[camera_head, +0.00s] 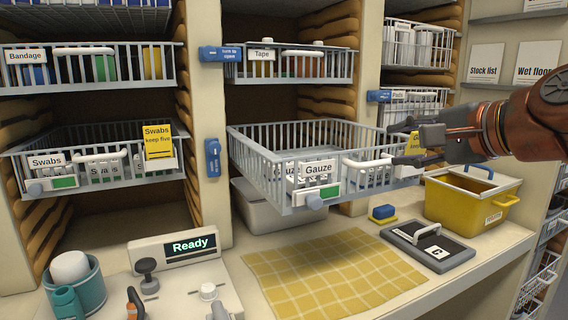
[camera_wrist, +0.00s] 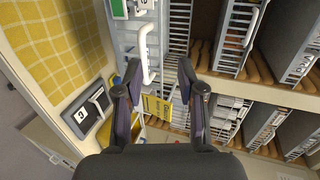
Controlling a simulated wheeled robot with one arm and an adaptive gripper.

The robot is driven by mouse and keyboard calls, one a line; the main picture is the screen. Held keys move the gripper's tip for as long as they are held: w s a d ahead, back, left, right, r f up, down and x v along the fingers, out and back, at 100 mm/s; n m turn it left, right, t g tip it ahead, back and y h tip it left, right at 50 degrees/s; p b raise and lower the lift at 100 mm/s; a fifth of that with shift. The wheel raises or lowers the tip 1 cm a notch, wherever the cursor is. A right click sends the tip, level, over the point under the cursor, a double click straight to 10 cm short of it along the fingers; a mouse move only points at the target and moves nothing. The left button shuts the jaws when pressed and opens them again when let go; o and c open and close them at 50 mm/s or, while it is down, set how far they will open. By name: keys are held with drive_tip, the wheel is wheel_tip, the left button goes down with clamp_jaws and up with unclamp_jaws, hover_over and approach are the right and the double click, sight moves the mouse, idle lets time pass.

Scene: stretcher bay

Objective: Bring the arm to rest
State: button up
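My gripper (camera_head: 397,145) is at the right of the head view, its fingers pointing left towards the front of the pulled-out Gauze basket (camera_head: 262,160). The fingers stand apart and hold nothing. In the wrist view, my gripper (camera_wrist: 160,70) shows a wide gap between its fingertips. The basket's white handle (camera_head: 368,160) lies close by the lower fingertip in the head view. In the wrist view the handle (camera_wrist: 147,55) is ahead of the gap, nearer the left finger. I cannot tell whether they touch.
The Swabs basket (camera_head: 62,178) also sticks out at left. Below are a yellow checked mat (camera_head: 325,272), a dark tray lid marked C (camera_head: 428,245), a blue-and-yellow sponge (camera_head: 382,214) and a yellow bin (camera_head: 470,205). A yellow card hangs behind my fingers. Shelf posts stand between the bays.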

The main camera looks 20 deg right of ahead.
drive_tip(key=shift+a, duration=0.1)
drive_tip(key=s+a+f+n+g+p, duration=0.1)
drive_tip(key=a+f+n+g+p, duration=0.6)
drive_tip(key=a+f, duration=0.75)
drive_tip(key=s+f+n+g+h+p, duration=0.2)
drive_tip(key=s+f+n+g+p, duration=0.2)
drive_tip(key=s+f+n+g, duration=0.4)
drive_tip(key=s+f, duration=0.7)
drive_tip(key=s, duration=0.2)
drive_tip(key=shift+s+d+n+g+h, duration=0.25)
drive_tip(key=shift+s+n+g+h, duration=0.05)
drive_tip(key=shift+n+g+h, duration=0.1)
